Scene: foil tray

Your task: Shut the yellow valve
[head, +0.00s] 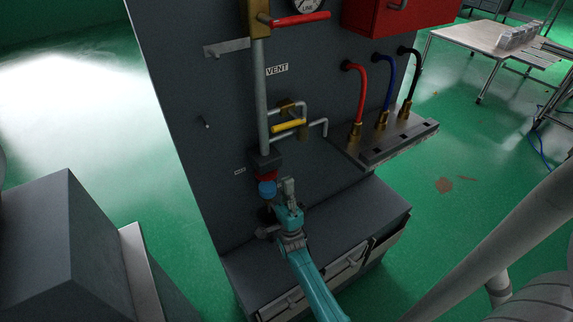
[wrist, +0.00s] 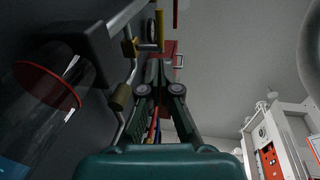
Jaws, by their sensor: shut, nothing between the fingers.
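The yellow valve shows in the head view as a yellow lever (head: 289,125) on a bent grey branch pipe with brass fittings, on the dark panel. The lever lies nearly level, its right end slightly higher. Whether the gripper touches the cylindrical part cannot be told.
The blue-and-red part (head: 267,188) hangs below the vertical pipe (head: 261,90). A red lever (head: 300,19) is higher up. Red, blue and black hoses (head: 384,85) rise from a ledge (head: 400,138) at right. A cabinet top (head: 350,215) lies below. The space before the panel's left side is clear.

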